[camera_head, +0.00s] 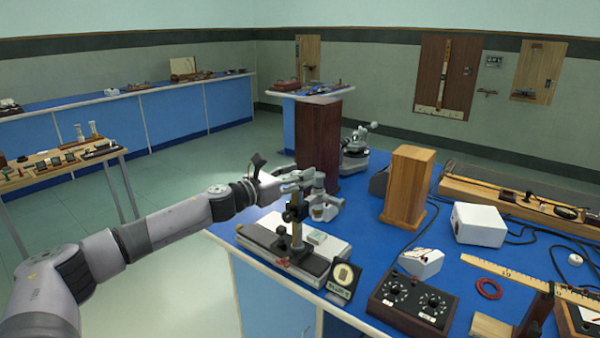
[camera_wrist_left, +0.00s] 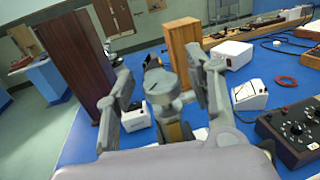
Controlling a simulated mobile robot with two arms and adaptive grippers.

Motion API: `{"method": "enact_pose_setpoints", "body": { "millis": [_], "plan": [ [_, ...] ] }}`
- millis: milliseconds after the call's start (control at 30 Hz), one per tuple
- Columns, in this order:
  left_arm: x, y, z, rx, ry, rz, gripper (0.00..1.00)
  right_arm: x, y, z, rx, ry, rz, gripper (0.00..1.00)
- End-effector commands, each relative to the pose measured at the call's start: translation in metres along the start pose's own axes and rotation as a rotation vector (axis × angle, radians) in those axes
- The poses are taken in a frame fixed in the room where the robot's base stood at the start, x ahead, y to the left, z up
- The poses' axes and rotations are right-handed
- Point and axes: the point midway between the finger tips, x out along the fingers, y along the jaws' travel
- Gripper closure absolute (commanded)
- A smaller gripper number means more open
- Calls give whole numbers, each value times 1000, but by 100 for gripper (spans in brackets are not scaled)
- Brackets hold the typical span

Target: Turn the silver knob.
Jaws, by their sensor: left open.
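The silver knob (camera_wrist_left: 164,88) is a round grey-silver piece with a dark mark on its face, in the middle of the left wrist view. It appears to sit at the top of a stand with a brass-coloured post (camera_head: 297,235) on the blue bench. My left gripper (camera_head: 306,182) is over the top of this stand and partly hides it in the head view. In the wrist view its two fingers are open, one on each side of the knob, with gaps visible. I cannot tell whether either finger touches it. My right gripper is not in view.
A dark wooden box (camera_head: 318,140) stands just behind my left gripper. A lighter wooden box (camera_head: 408,187), a white box (camera_head: 479,224), a small white meter (camera_head: 421,262) and a dark dial box (camera_head: 411,301) stand to the right. A small sign (camera_head: 343,279) stands near the bench's front edge.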

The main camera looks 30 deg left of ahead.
Motion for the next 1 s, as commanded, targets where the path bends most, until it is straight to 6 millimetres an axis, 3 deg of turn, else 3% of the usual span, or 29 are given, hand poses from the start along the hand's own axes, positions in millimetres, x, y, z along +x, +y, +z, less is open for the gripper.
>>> {"method": "enact_pose_setpoints", "body": {
  "millis": [133,833,1000],
  "plan": [
    [0,0,0,-1,0,0,52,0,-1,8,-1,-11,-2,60],
    [0,0,0,-1,0,0,98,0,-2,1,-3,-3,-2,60],
    [0,0,1,-1,0,5,100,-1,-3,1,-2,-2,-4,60]
  ]
}}
